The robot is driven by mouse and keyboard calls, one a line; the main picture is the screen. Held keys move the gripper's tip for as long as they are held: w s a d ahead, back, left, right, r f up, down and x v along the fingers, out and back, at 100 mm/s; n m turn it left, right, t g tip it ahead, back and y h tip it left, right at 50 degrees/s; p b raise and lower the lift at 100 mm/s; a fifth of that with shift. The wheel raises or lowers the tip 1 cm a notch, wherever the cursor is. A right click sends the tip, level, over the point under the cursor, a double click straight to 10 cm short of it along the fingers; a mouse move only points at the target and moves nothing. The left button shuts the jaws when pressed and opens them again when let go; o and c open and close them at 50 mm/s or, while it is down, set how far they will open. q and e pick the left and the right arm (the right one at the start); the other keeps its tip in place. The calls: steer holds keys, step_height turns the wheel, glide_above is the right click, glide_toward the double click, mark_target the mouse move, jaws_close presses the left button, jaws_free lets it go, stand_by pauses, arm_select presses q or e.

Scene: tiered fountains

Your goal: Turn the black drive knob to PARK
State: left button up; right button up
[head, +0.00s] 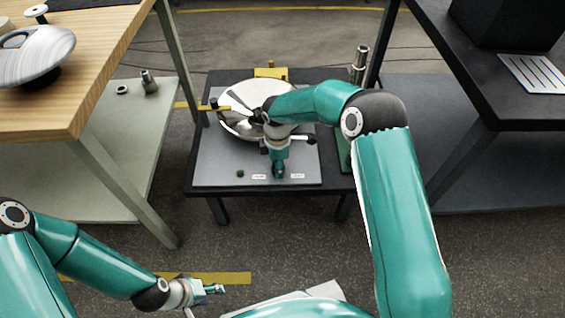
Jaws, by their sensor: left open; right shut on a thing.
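My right gripper (278,171) points down at the front of the grey panel (215,160) on the low black table. It is shut on the black drive knob, which the fingers hide almost wholly, so its pointing direction cannot be read. Two small white labels lie on the panel, a left label (259,177) and a right label (297,176), one on each side of the gripper; their words are too small to read. My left gripper (217,289) is open and empty, low in front of the table, well away from the panel.
A shiny metal bowl (240,95) stands behind my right wrist, with a yellow block (271,73) behind it. A small green button (240,173) is left of the labels. A wooden table (110,60) stands left, a dark table (490,95) right. Floor shows between them.

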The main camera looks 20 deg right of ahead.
steer(key=m, duration=0.3)
steer(key=shift+s+f, duration=0.25)
steer(key=shift+s, duration=0.15)
steer(key=m, duration=0.3)
steer(key=shift+m, duration=0.3)
steer(key=m, duration=0.3)
steer(key=shift+m, duration=0.3)
steer(key=m, duration=0.3)
steer(key=shift+m, duration=0.3)
steer(key=m, duration=0.3)
steer(key=shift+m, duration=0.3)
steer(key=m+b, duration=0.1)
steer(key=m, duration=0.2)
steer(key=shift+m, duration=0.3)
steer(key=m+b, duration=0.1)
steer(key=m, duration=0.5)
steer(key=shift+m, duration=0.3)
